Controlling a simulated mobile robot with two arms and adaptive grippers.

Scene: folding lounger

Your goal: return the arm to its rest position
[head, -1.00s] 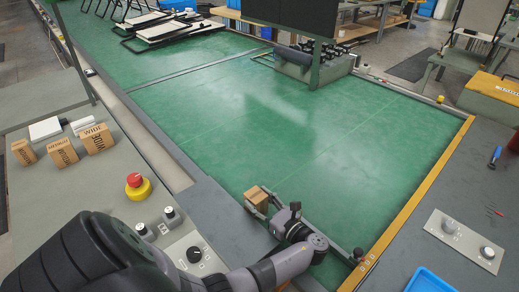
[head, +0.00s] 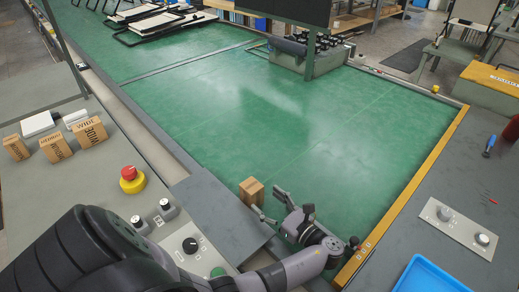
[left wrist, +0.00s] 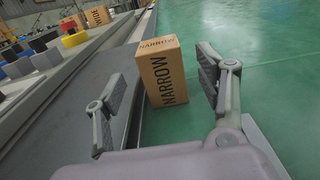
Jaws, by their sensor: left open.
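My left gripper (head: 270,203) is open and empty at the near end of the green surface (head: 310,130). A brown block (head: 251,191) marked NARROW stands upright just beyond its fingertips. In the left wrist view the open left gripper (left wrist: 160,78) has one finger on each side of the picture. The NARROW block (left wrist: 163,72) shows between them, farther out, with green floor under it. Its right edge comes close to the right finger in the picture; I cannot tell whether they touch. My right gripper is not in view.
Several brown blocks (head: 56,148) stand on the left console near a red emergency button (head: 131,174) and knobs. A dark grey plate (head: 215,215) lies left of the NARROW block. A yellow edge strip (head: 410,190) and a blue tray (head: 430,275) are at right. The green middle is clear.

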